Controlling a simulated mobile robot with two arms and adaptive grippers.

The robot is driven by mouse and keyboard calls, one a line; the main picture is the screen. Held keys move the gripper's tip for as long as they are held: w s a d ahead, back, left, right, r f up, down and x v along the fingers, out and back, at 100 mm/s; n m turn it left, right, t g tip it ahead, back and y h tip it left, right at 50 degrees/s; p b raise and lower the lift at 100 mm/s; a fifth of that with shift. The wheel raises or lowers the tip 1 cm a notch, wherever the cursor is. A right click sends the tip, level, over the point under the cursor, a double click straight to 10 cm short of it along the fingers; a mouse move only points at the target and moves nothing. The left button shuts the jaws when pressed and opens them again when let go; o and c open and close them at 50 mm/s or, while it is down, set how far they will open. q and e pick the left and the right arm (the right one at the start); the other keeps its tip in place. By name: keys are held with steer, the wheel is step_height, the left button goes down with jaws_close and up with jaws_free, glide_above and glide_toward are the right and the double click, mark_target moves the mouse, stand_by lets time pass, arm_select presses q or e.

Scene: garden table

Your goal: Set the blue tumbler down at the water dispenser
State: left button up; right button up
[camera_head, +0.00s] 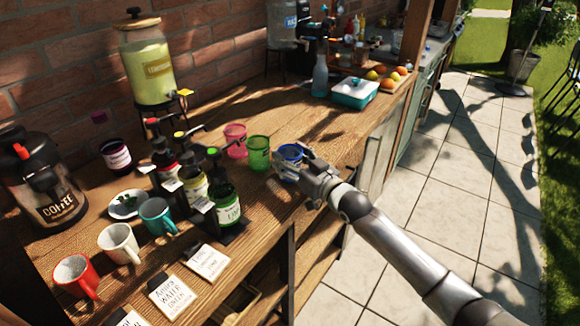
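The blue tumbler (290,151) stands at the front edge of the wooden table, right of a green tumbler. My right gripper (293,165) is at the blue tumbler, with its fingers around or beside it; they hide much of its side. I cannot tell whether they are closed on it. The water dispenser (288,22) is a clear tank with a blue label at the back of the table, partly cut off by the top of the picture. My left gripper is not in view.
A green tumbler (258,153) and a pink tumbler (235,140) stand left of the blue one. Syrup pump bottles (223,196) are nearer. A clear bottle (320,76) and a teal-and-white box (354,92) stand toward the dispenser. The tabletop between is mostly bare.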

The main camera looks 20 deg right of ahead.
steer(key=c, duration=0.5)
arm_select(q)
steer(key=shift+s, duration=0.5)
arm_select(e)
steer(key=shift+r, duration=0.1)
steer(key=shift+r, duration=0.55)
steer(key=s+a+r+b, duration=0.2)
steer(key=s+a+r, duration=0.2)
steer(key=s+r, duration=0.85)
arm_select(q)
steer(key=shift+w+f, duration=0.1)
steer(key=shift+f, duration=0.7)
arm_select(e)
steer(key=shift+s+d+f+m+t+h, duration=0.2)
steer(key=shift+s+d+f+m+h, duration=0.65)
steer(key=shift+s+f, duration=2.15)
steer(key=shift+s+d+f+m+t+h, duration=0.2)
steer(key=shift+s+f+m+h, duration=0.35)
steer(key=shift+s+f+h, duration=1.6)
steer(key=shift+s+d+f+m+t+h, duration=0.2)
steer(key=shift+s+d+f+m, duration=0.4)
steer(key=shift+s+f, duration=3.2)
